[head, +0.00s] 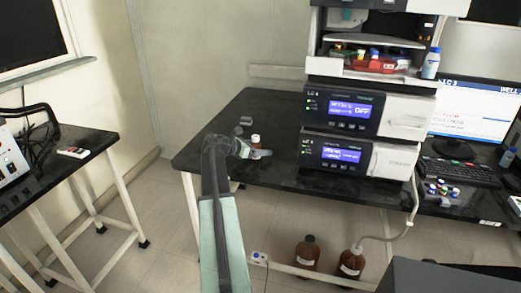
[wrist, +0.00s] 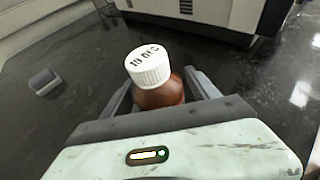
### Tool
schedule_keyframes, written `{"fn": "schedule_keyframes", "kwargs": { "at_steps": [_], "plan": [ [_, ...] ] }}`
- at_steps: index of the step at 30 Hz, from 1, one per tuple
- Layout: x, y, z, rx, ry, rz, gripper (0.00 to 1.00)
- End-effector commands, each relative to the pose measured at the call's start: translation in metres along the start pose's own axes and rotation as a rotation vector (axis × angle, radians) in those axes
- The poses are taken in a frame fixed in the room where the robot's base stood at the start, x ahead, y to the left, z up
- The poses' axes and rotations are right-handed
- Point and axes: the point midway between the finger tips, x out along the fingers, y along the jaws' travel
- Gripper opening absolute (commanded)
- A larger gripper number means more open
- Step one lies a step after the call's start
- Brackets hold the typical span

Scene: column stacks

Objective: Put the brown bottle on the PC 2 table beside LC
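The brown bottle (wrist: 160,96) has a white cap with dark lettering and is between the two fingers of my gripper (wrist: 160,88) in the wrist view. The fingers lie close along both of its sides; I cannot tell whether they press on it. In the head view the small bottle (head: 256,141) is at my gripper (head: 252,151), over the black table (head: 217,140) and left of the LC stack (head: 341,111). It looks about upright. Its base is hidden, so I cannot tell whether it rests on the table.
A small grey object (head: 245,121) lies on the table behind the bottle; it also shows in the wrist view (wrist: 45,81). A monitor (head: 474,108) and keyboard (head: 460,171) stand right of the stack. Two large brown bottles (head: 306,251) (head: 350,262) stand below. The table's left part is clear.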

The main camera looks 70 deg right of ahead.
Motion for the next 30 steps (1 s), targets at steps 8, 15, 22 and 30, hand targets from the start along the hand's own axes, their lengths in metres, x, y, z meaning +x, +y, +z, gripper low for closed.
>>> {"fn": "schedule_keyframes", "kwargs": {
  "at_steps": [8,15,22,30],
  "plan": [
    [-0.047,-0.001,0.007,-0.001,0.000,0.002,0.69],
    [-0.101,-0.001,0.007,0.000,-0.001,0.001,0.69],
    [-0.120,-0.001,0.004,0.000,0.000,-0.002,0.69],
    [-0.120,-0.001,0.003,0.001,0.000,-0.002,0.69]
  ]
}}
